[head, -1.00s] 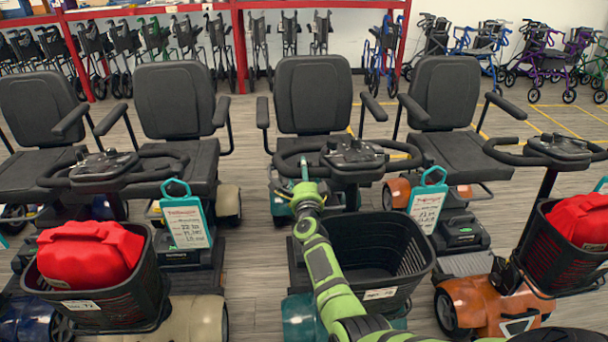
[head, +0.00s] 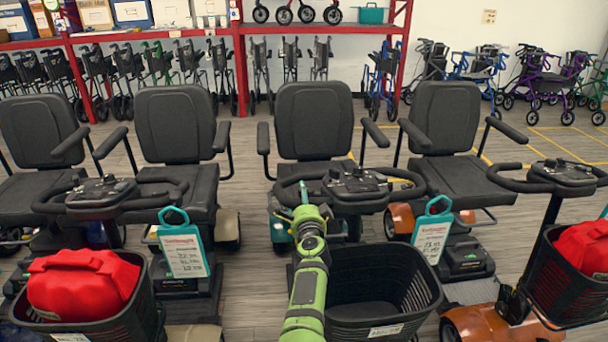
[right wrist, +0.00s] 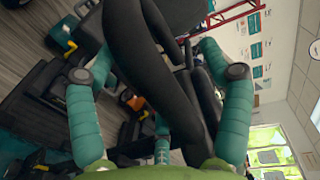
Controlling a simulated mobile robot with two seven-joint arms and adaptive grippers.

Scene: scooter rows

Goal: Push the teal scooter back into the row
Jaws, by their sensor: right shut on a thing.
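The teal scooter (head: 315,112) stands in the middle of the head view, with a black seat, small teal parts low by the seat, and an empty black front basket (head: 392,292). My right gripper (head: 304,192) is at the left part of its black handlebar (head: 352,190). In the right wrist view, my right gripper (right wrist: 155,60) has its teal fingers closed around the dark handlebar (right wrist: 150,85). The exact finger contact is partly hidden. My green arm covers the left side of the basket. My left gripper is out of view.
A scooter with a red bag (head: 85,284) in its basket stands to the left. An orange scooter (head: 480,325) with another red bag (head: 584,250) is close on the right. Price tags (head: 182,250) hang beside the gaps. Several folded walkers (head: 160,65) stand behind.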

